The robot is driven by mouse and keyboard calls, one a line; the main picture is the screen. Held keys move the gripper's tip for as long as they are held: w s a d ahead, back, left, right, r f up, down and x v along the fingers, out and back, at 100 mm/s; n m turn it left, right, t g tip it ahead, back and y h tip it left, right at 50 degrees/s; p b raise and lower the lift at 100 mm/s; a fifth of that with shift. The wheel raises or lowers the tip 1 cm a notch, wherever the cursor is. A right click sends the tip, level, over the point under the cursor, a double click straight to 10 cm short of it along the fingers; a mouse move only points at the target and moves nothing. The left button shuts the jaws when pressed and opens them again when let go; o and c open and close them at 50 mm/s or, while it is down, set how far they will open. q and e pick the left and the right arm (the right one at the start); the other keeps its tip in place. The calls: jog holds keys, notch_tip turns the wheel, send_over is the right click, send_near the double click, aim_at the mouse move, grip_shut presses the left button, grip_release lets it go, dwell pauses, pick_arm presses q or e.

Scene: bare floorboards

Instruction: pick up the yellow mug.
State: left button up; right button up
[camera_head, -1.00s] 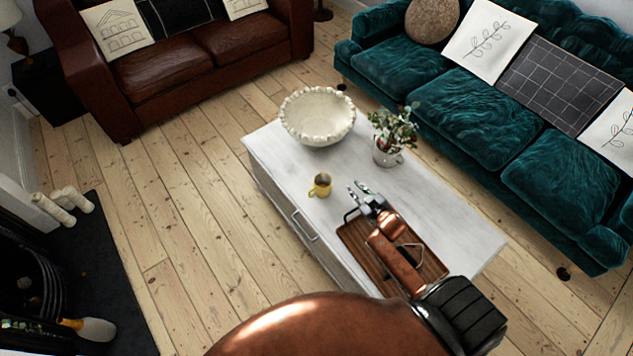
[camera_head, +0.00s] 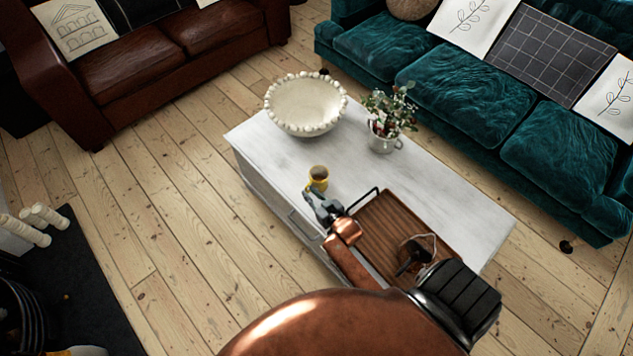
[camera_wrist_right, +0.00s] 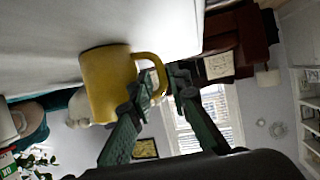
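The yellow mug (camera_head: 319,177) stands on the white table, near its left long edge. In the right wrist view the mug (camera_wrist_right: 106,84) is large, and its handle (camera_wrist_right: 160,72) points toward the fingers. My right gripper (camera_head: 324,206) is right beside the mug on its near side. In the right wrist view the gripper (camera_wrist_right: 160,88) is open, with its fingertips on either side of the handle. I cannot tell whether a finger touches it. My left gripper is not in view.
The white table (camera_head: 450,200) bears a cream bowl (camera_head: 305,106), a potted plant (camera_head: 383,140) and a wooden tray (camera_head: 385,222) under my right arm. A teal sofa (camera_head: 470,100) stands at the right, a brown sofa (camera_head: 175,60) at the back left.

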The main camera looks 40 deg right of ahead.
aim_at(307, 191)
jog(key=x, duration=0.2)
jog(key=shift+w+f+b, duration=0.3)
jog(key=shift+b, duration=0.05)
jog(key=shift+w+f, duration=0.1)
jog(key=shift+w, duration=0.15)
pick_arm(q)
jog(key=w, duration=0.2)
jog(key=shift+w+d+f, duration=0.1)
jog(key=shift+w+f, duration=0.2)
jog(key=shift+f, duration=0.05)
pick_arm(e)
jog(key=shift+w, duration=0.1)
jog(key=shift+c, duration=0.4)
grip_shut()
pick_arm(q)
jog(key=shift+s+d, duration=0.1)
